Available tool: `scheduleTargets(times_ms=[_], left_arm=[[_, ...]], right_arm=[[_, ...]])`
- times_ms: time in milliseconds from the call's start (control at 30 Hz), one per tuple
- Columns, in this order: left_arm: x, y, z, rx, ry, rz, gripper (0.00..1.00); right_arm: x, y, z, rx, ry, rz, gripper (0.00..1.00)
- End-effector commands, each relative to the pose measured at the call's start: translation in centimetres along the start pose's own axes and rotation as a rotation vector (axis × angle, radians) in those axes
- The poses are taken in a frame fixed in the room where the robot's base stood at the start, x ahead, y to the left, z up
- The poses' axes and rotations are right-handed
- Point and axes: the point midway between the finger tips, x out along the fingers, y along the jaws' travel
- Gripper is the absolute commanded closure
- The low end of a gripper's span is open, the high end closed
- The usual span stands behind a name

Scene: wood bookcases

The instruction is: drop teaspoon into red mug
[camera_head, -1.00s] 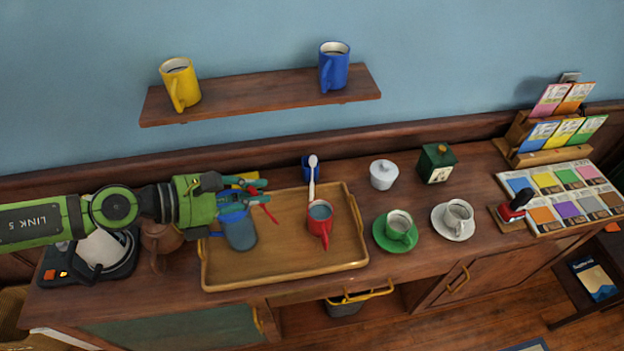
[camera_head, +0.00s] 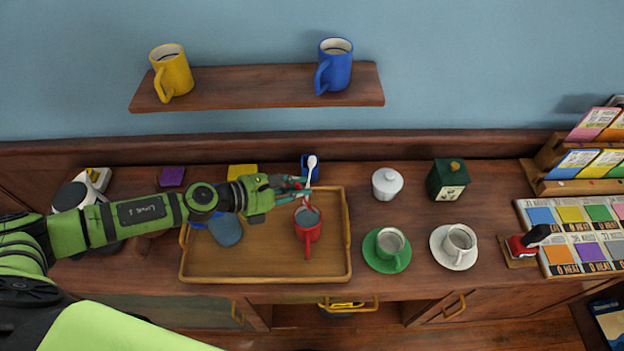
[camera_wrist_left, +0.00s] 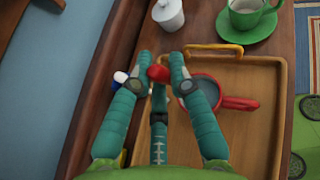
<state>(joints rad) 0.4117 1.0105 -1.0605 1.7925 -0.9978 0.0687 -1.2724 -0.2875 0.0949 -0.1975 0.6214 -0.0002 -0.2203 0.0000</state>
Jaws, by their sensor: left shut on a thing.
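The red mug (camera_head: 307,226) stands upright on the wooden tray (camera_head: 265,278), right of its middle, with dark liquid inside and its handle toward me. It also shows in the wrist view (camera_wrist_left: 205,92), right of the fingertips. My left gripper (camera_head: 303,188) is just behind the mug's rim in the head view. Its teal fingers are shut on a thin red piece, which looks like the teaspoon (camera_wrist_left: 158,73); fingers hide much of it. My right gripper is out of view.
A blue vessel (camera_head: 225,230) is on the tray's left, under my arm. A green cup (camera_head: 389,244) and a white cup (camera_head: 459,243) stand on saucers to the right. A white lidded pot (camera_head: 386,184) and a green box (camera_head: 447,180) stand behind them.

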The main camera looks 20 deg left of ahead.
Motion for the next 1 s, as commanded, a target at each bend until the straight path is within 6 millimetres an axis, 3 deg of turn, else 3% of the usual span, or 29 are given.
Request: scheduleTargets(times_ms=[133, 367, 433, 667, 1000], left_arm=[[0.2, 0.0, -1.0, -0.003, 0.002, 0.004, 1.00], [1.2, 0.0, -3.4, -0.008, 0.001, 0.005, 1.00], [1.7, 0.1, -4.5, -0.003, 0.001, 0.005, 1.00], [2.3, 0.1, -5.9, -0.001, 0.000, 0.005, 1.00], [2.3, 0.1, -6.0, -0.002, 0.000, 0.005, 1.00]], right_arm=[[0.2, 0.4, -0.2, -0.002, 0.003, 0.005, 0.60], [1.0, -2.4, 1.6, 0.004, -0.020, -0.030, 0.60], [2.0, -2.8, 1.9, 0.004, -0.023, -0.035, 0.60], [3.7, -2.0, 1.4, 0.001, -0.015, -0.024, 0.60], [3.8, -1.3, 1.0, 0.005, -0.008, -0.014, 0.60]])
